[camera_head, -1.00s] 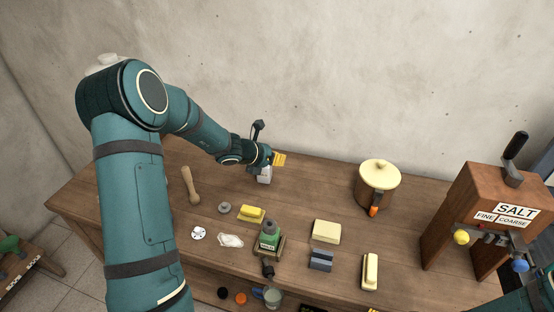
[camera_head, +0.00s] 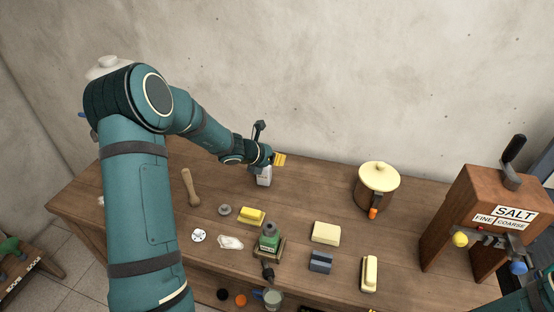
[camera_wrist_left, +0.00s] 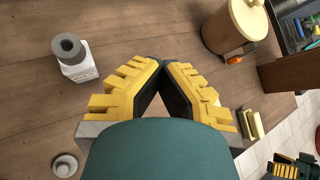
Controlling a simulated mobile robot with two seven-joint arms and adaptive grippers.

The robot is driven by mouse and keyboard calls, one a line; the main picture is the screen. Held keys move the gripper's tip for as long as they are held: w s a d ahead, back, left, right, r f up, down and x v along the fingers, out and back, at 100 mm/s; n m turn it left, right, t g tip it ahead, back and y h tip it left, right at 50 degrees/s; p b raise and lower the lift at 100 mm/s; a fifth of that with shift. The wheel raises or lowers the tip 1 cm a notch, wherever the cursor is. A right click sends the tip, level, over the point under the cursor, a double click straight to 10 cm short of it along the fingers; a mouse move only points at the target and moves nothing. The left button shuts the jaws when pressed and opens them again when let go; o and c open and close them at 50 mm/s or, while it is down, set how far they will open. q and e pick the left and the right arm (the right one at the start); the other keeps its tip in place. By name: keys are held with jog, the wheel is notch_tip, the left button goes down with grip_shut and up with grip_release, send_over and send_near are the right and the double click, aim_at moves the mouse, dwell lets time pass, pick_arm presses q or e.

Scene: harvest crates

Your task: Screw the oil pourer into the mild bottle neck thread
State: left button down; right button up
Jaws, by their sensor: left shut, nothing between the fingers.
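A green bottle (camera_head: 269,240) with a pale label stands on a small wooden stand near the table's front; the label is too small to read surely. A dark piece (camera_head: 268,271), possibly the oil pourer, is just in front of it. A white bottle (camera_head: 264,177) with a grey neck stands farther back; it also shows in the left wrist view (camera_wrist_left: 77,65). My left gripper (camera_head: 280,159) is shut and empty above the table, close to the white bottle in the head view. In the left wrist view its yellow fingers (camera_wrist_left: 165,64) meet at the tips, apart from that bottle. My right gripper (camera_wrist_left: 291,167) shows small at the lower right corner.
A lidded pot (camera_head: 370,194) stands to the right, and a wooden salt dispenser (camera_head: 480,210) at the far right. Yellow blocks (camera_head: 325,232), a blue-grey block (camera_head: 320,262), a grey ring (camera_head: 225,210) and a wooden pestle (camera_head: 190,188) lie about. The back middle is clear.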

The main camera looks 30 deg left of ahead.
pick_arm(q)
jog(key=shift+w+a+p, duration=0.25)
jog(key=shift+w+p, duration=0.05)
jog(key=shift+w, duration=0.25)
jog(key=shift+w+a+y+p, duration=0.35)
jog(key=shift+w+y+p, duration=0.15)
jog(key=shift+w, duration=0.2)
jog(key=shift+w+a, duration=0.1)
jog(key=shift+w, duration=0.1)
jog(key=shift+w+a+n+p, duration=0.15)
jog(key=shift+w+n+p, duration=0.15)
jog(key=shift+p, duration=0.1)
jog(key=shift+w, duration=0.2)
jog(key=shift+w+a, duration=0.1)
jog(key=shift+w+a+y+p, duration=0.15)
jog(key=shift+w+y+p, duration=0.15)
jog(key=shift+y+p, duration=0.1)
jog(key=shift+w+a+g+y+p, duration=0.15)
jog(key=shift+w+a+p, duration=0.1)
jog(key=shift+w, duration=0.2)
jog(key=shift+w+a+g+y+p, duration=0.15)
jog(key=shift+w+p, duration=0.05)
jog(key=shift+w, duration=0.2)
